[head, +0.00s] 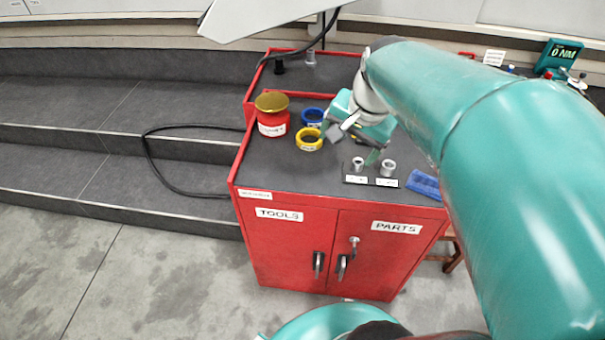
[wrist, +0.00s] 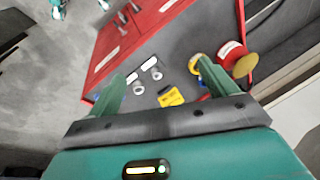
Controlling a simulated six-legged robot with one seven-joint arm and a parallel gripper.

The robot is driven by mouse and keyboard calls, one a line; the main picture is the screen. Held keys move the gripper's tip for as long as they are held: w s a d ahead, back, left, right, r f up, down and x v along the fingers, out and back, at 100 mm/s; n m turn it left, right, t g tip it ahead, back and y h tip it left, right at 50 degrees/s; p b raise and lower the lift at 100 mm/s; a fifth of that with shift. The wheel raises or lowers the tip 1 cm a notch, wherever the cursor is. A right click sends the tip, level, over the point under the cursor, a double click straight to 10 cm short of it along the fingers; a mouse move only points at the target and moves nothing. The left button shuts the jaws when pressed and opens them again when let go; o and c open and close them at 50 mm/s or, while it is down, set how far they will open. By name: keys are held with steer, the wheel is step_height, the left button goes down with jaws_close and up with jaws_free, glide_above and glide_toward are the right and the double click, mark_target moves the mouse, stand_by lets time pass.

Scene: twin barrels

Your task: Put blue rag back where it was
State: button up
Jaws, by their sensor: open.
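The blue rag (head: 424,184) lies folded at the right front corner of the red cabinet's dark top (head: 325,175). In the wrist view my open gripper (wrist: 165,75) spans two grey rings and a yellow object (wrist: 170,97).
Grey rings (head: 388,167) stand on a labelled plate beside the rag. A yellow ring (head: 309,139), a blue ring (head: 312,116) and a gold-lidded red can (head: 273,125) stand at left. A second red cabinet top (head: 310,75) lies behind. Steps (head: 70,150) rise at left.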

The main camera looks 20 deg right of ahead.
steer(key=s+a+n+t, duration=0.2)
steer(key=s+a+n, duration=0.5)
steer(key=a+n, duration=0.3)
steer(key=shift+s+a+r+n, duration=0.3)
steer(key=shift+s+a+r, duration=0.1)
steer(key=shift+a, duration=0.6)
